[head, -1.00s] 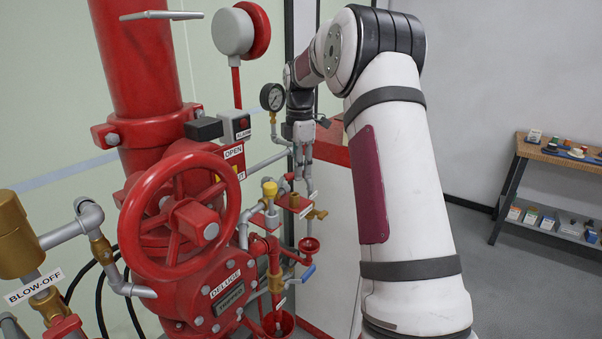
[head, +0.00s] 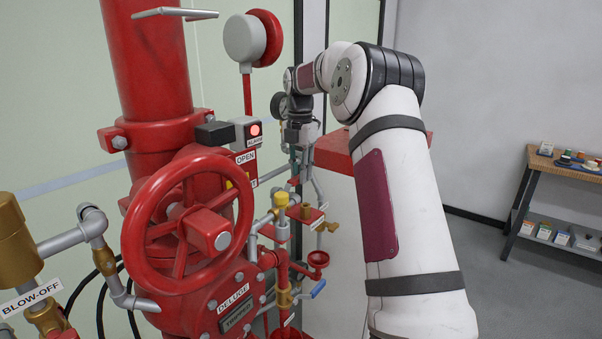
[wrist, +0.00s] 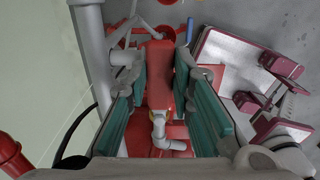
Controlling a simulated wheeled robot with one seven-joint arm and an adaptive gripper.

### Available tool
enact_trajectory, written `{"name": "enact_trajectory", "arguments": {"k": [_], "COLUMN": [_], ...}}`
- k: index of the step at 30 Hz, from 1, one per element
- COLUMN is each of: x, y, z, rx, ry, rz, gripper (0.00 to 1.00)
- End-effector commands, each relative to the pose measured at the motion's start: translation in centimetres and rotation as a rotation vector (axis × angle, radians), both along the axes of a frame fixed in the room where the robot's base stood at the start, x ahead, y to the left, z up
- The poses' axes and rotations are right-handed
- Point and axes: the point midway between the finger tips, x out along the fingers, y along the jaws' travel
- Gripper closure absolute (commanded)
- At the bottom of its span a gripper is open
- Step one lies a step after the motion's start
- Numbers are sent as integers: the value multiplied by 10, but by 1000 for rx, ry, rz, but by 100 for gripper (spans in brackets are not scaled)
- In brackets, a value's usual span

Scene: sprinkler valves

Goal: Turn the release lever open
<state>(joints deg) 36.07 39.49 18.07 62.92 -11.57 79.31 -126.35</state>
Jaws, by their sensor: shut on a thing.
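My gripper (head: 299,158) points down beside the pressure gauge, behind the valve pipework in the head view. In the wrist view its two green-padded fingers (wrist: 160,72) stand on either side of a long red part (wrist: 160,80), which I take to be the release lever. My gripper is shut on it. The contact itself is hard to see, and in the head view the gripper hides the lever. The alarm box (head: 247,131) shows a lit red lamp. The deluge valve (head: 230,310) carries a dark plate below its label.
A large red handwheel (head: 187,220) stands left of my gripper. The gauge (head: 278,105) is partly covered by it.

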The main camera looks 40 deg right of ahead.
Motion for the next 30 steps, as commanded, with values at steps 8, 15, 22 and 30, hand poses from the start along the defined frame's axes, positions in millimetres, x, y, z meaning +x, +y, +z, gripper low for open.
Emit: {"name": "enact_trajectory", "arguments": {"k": [8,15,22,30], "x": [2,2,1,2], "y": [1,1,1,1], "z": [2,2,1,22], "rx": [-2,-2,-1,-2], "ry": [-7,-6,-3,-6], "rz": [12,12,9,8], "gripper": [100,58,58,58]}}
